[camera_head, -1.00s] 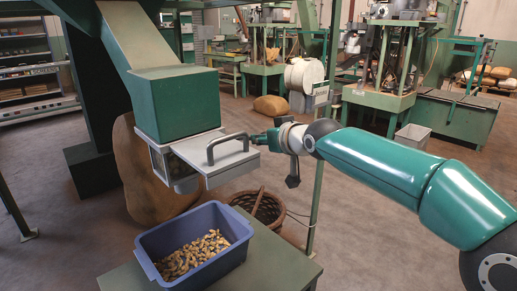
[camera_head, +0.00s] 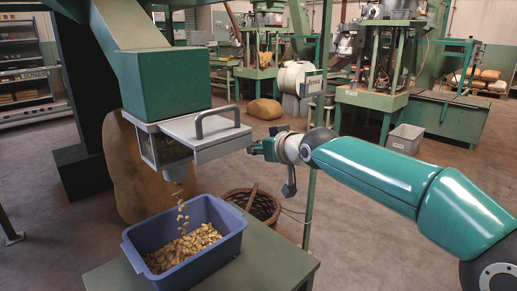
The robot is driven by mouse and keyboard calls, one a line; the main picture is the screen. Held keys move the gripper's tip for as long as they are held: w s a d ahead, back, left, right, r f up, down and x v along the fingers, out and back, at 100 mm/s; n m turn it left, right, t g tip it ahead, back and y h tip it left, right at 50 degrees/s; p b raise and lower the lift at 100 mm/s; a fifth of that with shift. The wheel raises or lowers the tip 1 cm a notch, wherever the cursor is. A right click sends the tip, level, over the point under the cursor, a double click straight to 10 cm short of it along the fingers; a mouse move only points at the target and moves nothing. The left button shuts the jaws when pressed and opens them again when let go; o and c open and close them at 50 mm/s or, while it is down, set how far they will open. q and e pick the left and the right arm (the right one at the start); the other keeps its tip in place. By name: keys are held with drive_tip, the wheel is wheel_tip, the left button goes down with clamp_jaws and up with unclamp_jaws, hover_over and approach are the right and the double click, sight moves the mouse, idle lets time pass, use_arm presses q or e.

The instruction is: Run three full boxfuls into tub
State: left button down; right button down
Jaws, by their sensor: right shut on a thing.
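The tub stands on a green table and holds a layer of nuts (camera_head: 180,252). My right gripper (camera_head: 256,147) is shut at the right end of the metal box, below and right of the handle. The exact part between its fingers is too small to tell. My left gripper is not in view.
A bulging sack (camera_head: 140,180) stands behind the tub. A wicker basket (camera_head: 262,207) is on the floor behind the table, beside a thin green post (camera_head: 313,190). The green table top (camera_head: 262,262) is clear right of the tub. Machines stand farther back.

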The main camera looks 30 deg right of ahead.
drive_tip(key=shift+f, duration=0.25)
drive_tip(key=c, duration=0.8)
unclamp_jaws()
drive_tip(key=shift+r, duration=0.15)
drive_tip(key=shift+s+r, duration=0.2)
drive_tip(key=shift+s, duration=0.1)
drive_tip(key=v, duration=1.1)
drive_tip(key=shift+s+f, duration=0.1)
drive_tip(key=shift+s, duration=0.05)
